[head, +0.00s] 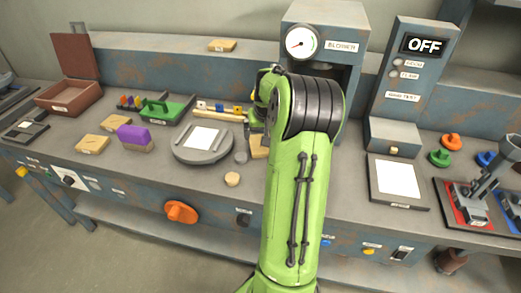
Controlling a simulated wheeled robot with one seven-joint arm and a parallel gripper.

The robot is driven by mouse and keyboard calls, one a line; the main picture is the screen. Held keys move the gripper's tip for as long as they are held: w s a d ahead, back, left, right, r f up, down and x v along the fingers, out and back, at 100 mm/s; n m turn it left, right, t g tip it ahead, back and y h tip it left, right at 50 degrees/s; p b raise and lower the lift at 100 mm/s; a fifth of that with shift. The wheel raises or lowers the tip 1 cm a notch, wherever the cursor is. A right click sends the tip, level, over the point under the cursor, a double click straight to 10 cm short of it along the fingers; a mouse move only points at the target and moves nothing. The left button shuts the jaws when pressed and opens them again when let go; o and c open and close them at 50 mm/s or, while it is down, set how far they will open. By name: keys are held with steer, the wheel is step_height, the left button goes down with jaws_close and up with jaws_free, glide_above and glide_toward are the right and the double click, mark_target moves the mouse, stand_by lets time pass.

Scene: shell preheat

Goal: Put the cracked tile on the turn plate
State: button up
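The turn plate (185,153) looks to be the round grey disc in the middle of the bench, with a white square on top. Several tan tile-like blocks lie about: one (92,144) at the front left, one (110,123) behind it, and one (222,45) on the back ledge. Another tan piece (260,146) is partly hidden beside my arm. No crack can be made out on any of them at this size. My gripper (257,122) is mostly hidden behind my green arm, right of the turn plate; its fingers cannot be made out.
A purple block (134,136) stands left of the turn plate. Behind are a green tray (167,108) and an open brown box (70,97). The blower (330,35) rises behind my arm. A white-topped pad (398,180) and a panel reading OFF (424,45) are at right.

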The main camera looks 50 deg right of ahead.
steer(key=b+x, duration=0.2)
steer(key=x, duration=0.5)
steer(key=shift+w+a+f, duration=0.1)
steer(key=shift+w+f, duration=0.05)
steer(key=shift+w, duration=0.1)
steer(key=shift+c, duration=0.5)
